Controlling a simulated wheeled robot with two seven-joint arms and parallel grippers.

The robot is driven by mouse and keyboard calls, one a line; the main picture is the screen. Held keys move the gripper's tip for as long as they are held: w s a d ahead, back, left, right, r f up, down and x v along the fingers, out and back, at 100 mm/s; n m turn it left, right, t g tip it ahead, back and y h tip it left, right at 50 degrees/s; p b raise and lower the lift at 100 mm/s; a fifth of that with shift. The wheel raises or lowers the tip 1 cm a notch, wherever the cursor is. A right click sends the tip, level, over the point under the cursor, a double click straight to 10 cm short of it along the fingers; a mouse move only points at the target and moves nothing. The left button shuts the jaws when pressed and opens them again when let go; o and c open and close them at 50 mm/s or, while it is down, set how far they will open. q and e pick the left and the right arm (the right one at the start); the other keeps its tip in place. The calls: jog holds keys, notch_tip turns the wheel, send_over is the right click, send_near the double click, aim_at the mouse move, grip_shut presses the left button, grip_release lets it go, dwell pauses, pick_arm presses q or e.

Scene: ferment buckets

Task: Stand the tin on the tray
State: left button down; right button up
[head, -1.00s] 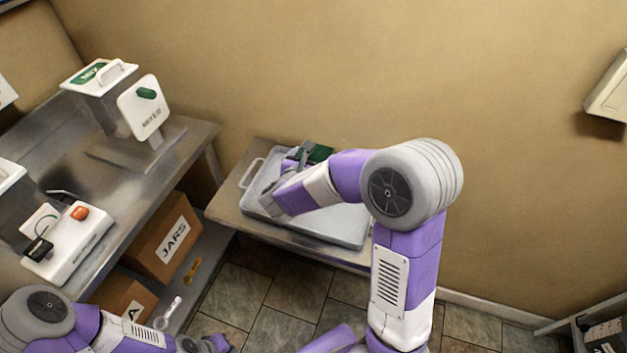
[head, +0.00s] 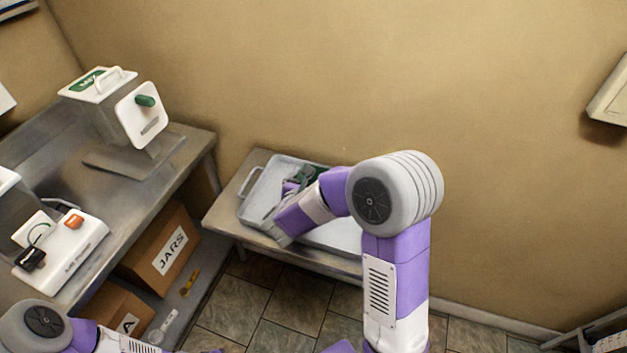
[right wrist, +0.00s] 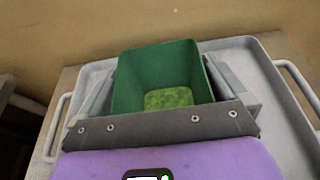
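The tin is a green, square, open-topped box (right wrist: 160,62) with lighter green showing at its bottom. In the right wrist view it sits between the two fingers of my right gripper (right wrist: 168,95), which press on its sides. In the head view, my right gripper (head: 303,178) is over the left part of the grey tray (head: 335,236), and the tin is mostly hidden by the gripper. The tray also shows around the tin in the right wrist view (right wrist: 283,112). I cannot tell whether the tin's base touches the tray. My left gripper is out of view.
The tray lies on a low metal table (head: 225,213) against the wall. A steel counter (head: 180,150) with white machines stands at the left, with a cardboard box marked JARS (head: 165,248) on its lower shelf. The tray's right part looks clear.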

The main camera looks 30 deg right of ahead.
jog(key=shift+r, duration=0.1)
jog(key=shift+s+a+r+p, duration=0.15)
jog(key=shift+a+r+p, duration=0.05)
jog(key=shift+a+p, duration=0.1)
jog(key=p+v, duration=0.1)
jog(key=v, duration=1)
jog(key=shift+s+p, duration=0.25)
jog(key=shift+p, duration=0.15)
